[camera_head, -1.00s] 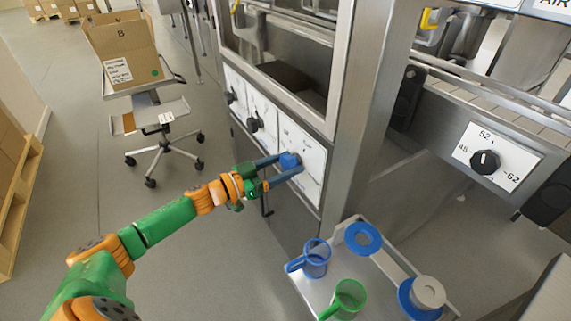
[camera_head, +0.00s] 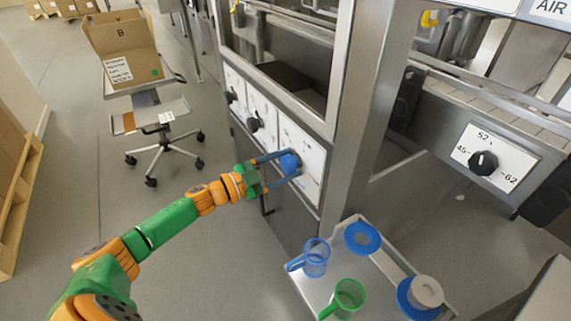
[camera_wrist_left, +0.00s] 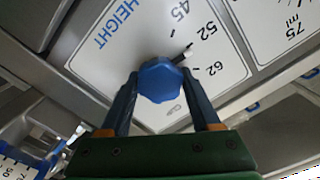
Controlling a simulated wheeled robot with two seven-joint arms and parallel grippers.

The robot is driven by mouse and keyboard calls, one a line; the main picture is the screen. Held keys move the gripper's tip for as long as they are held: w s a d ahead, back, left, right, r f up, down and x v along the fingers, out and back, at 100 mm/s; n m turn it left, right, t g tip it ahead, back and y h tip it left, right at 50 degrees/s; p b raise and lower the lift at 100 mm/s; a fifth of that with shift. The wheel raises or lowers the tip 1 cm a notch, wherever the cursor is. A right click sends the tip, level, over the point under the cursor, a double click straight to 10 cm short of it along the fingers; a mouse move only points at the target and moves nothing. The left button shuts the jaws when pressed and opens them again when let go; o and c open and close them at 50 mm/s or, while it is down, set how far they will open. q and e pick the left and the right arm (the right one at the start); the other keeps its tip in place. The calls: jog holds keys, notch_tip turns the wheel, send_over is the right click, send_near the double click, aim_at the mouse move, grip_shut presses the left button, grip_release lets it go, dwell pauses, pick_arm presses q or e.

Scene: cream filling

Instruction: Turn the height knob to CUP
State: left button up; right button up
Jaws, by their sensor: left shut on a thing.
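The height knob (camera_wrist_left: 160,82) is blue and faceted, on a white panel (camera_wrist_left: 120,75) marked HEIGHT. In the left wrist view its pointer lies toward the 52 mark; 45 and 62 are on either side, and a small cup symbol (camera_wrist_left: 174,108) is beyond 62. In the head view the knob (camera_head: 289,163) is on the nearest of the white panels on the machine's side. My left gripper (camera_head: 283,164) is shut on the knob, one finger on each side; it also shows in the left wrist view (camera_wrist_left: 162,92). My right gripper is out of view.
Black knobs (camera_head: 254,124) sit on the panels farther left. A tray (camera_head: 316,290) below right holds a blue cup (camera_head: 316,258), a green cup (camera_head: 346,298) and blue rings. Another dial (camera_head: 484,162) is at right.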

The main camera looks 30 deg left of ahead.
pick_arm(q)
jog(key=m, duration=0.4)
jog(key=shift+m, duration=0.3)
jog(key=m+b, duration=0.1)
jog(key=m, duration=0.2)
jog(key=shift+f+m, duration=0.15)
jog(key=shift+m, duration=0.25)
jog(key=m+b, duration=0.1)
jog(key=m, duration=0.2)
jog(key=shift+m+b, duration=0.3)
jog(key=shift+b, duration=0.05)
jog(key=shift+f+m+b, duration=0.1)
jog(key=shift+m+b, duration=0.3)
jog(key=shift+m, duration=0.5)
jog(key=m+b, duration=0.1)
jog(key=m, duration=0.2)
jog(key=shift+m+b, duration=0.3)
jog(key=shift+b, duration=0.05)
jog(key=shift+m, duration=0.4)
jog(key=shift+m+b, duration=0.4)
jog(key=shift+b, duration=0.05)
jog(key=shift+m+b, duration=0.65)
jog(key=shift+m, duration=0.55)
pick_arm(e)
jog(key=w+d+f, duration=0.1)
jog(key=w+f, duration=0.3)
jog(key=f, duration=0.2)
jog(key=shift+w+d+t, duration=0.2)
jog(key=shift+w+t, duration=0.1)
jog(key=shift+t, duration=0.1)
